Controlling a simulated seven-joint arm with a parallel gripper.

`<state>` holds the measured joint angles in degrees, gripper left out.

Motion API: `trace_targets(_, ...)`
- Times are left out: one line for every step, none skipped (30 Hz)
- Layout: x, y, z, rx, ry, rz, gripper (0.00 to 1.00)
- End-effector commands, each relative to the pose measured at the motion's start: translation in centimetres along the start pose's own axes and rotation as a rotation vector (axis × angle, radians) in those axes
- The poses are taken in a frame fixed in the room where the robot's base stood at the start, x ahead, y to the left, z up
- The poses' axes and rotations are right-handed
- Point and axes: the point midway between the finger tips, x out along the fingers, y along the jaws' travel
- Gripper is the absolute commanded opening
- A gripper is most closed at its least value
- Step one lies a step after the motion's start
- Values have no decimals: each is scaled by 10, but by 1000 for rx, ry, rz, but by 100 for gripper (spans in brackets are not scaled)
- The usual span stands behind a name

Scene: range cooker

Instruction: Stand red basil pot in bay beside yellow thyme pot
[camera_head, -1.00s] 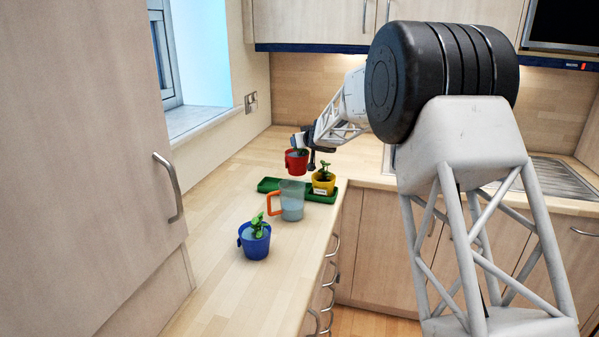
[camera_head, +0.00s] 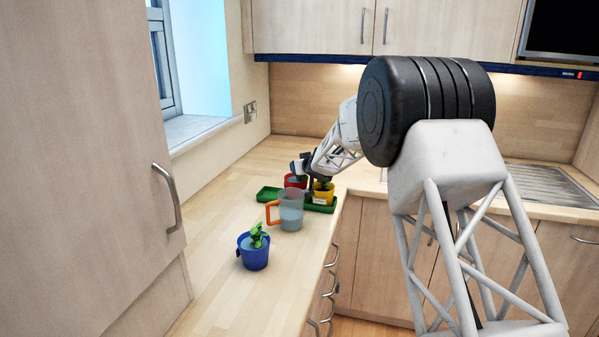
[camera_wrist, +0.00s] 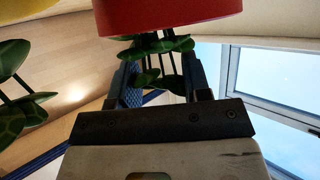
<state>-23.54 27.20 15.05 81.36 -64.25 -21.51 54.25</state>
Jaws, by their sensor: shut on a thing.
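The red basil pot (camera_head: 295,182) is low over or in the green tray (camera_head: 268,194), left of the yellow thyme pot (camera_head: 323,197). The jug partly hides its lower side, so I cannot tell whether its base touches the tray. My gripper (camera_head: 304,167) is shut on it. In the wrist view, the red pot (camera_wrist: 170,15) is at the top, with its green leaves between the fingers of my gripper (camera_wrist: 160,68). The yellow pot (camera_wrist: 12,22) shows at the upper left there, apart from the red one. The yellow pot stands in the tray's right part.
A clear jug (camera_head: 291,212) with an orange handle stands just in front of the tray. A blue pot (camera_head: 254,252) with a plant stands nearer on the worktop. The wall and window are at the left. The worktop's front edge runs to the right.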

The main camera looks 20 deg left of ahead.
Motion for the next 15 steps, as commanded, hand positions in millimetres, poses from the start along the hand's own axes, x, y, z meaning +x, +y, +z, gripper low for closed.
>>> trace_targets(2,0,5,1,0,0,0)
trace_targets(3,0,8,0,0,0,0)
trace_targets(5,0,11,1,0,0,0)
trace_targets(5,0,13,1,1,0,0)
trace_targets(6,0,14,0,1,0,0)
trace_targets(6,0,15,0,1,0,0)
trace_targets(7,0,16,-1,2,0,0)
trace_targets(7,0,16,-1,2,0,0)
trace_targets(7,0,16,-1,2,0,0)
trace_targets(7,0,16,-1,2,0,0)
trace_targets(7,0,16,-1,2,0,0)
trace_targets(7,0,16,-1,1,0,0)
trace_targets(7,0,16,-1,1,0,0)
trace_targets(7,0,16,-1,1,0,0)
trace_targets(7,0,16,-1,1,0,0)
